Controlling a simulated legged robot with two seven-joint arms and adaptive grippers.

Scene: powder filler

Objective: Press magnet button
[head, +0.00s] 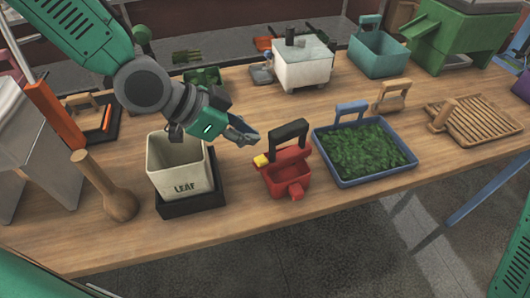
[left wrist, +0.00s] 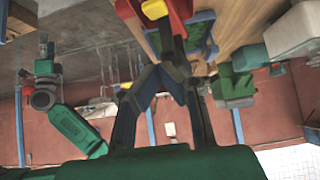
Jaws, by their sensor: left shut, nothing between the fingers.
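A red device (head: 290,178) with a black handle (head: 288,138) stands on the wooden table, left of a blue tray. A small yellow button (head: 261,160) sits on its upper left side. In the left wrist view the red body (left wrist: 180,14) and yellow button (left wrist: 155,9) are at the top edge, partly cut off. My left gripper (head: 252,137) is shut and empty, just above and left of the button, with a small gap in the head view. Its fingers (left wrist: 165,75) point towards the device. My right arm seems to show, small and blurred, in the left wrist view (left wrist: 44,75).
A white bin (head: 180,168) marked LEAF stands on a black base left of the device. The blue tray (head: 364,150) holds green leaves. A wooden pestle (head: 105,185) stands at the left, and a slatted wooden board (head: 478,118) lies at the right.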

